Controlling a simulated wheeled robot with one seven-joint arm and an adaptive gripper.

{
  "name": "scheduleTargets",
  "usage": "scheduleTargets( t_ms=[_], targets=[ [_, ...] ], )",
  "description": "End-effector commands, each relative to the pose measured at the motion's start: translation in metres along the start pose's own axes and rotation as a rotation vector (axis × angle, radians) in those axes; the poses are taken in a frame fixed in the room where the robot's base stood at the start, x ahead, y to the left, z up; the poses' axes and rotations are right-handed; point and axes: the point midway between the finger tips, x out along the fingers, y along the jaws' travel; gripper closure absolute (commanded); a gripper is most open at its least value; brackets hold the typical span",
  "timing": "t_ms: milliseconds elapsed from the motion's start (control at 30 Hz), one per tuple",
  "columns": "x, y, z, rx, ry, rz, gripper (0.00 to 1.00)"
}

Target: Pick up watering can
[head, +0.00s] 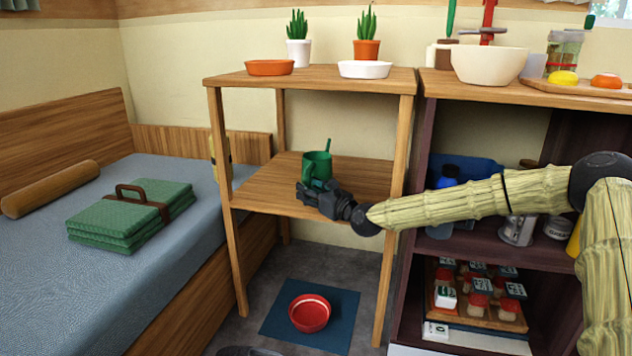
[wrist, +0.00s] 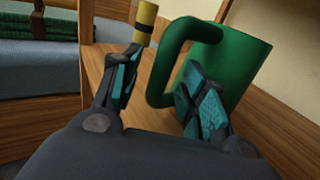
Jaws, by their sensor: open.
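The green watering can (head: 317,163) stands upright on the middle shelf of the wooden stand, with a thin spout rising at its right. In the wrist view the can (wrist: 238,66) fills the upper right, and its loop handle (wrist: 158,80) faces me. My gripper (head: 304,188) is at the can's near side, just over the shelf's front edge. In the wrist view my gripper (wrist: 160,82) is open, with one finger left of the handle's upright part and the other to its right, in front of the can. Whether a finger touches the can I cannot tell.
The shelf (head: 262,187) is otherwise clear around the can. The stand's top (head: 318,80) holds potted plants and dishes. A bed (head: 150,240) with a folded green blanket (head: 130,215) is at left. A dark bookcase (head: 405,260) is at right, behind my arm. A red bowl (head: 310,312) sits below.

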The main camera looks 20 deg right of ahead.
Motion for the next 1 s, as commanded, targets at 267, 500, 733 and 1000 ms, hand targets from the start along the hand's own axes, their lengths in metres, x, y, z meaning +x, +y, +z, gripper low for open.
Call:
scheduleTargets(
  t_ms=[267, 500, 733, 1000],
  targets=[
    [0.0004, 0.0002, 0.0001, 0.0, 0.0, 0.0, 0.66],
    [0.0001, 0.0001, -0.0001, 0.0, 0.001, 0.0, 1.0],
    [0.0005, 0.0, 0.0027, -0.002, -0.004, 0.0, 1.0],
    [0.0004, 0.0, 0.0029, -0.001, -0.003, 0.0, 1.0]
  ],
)
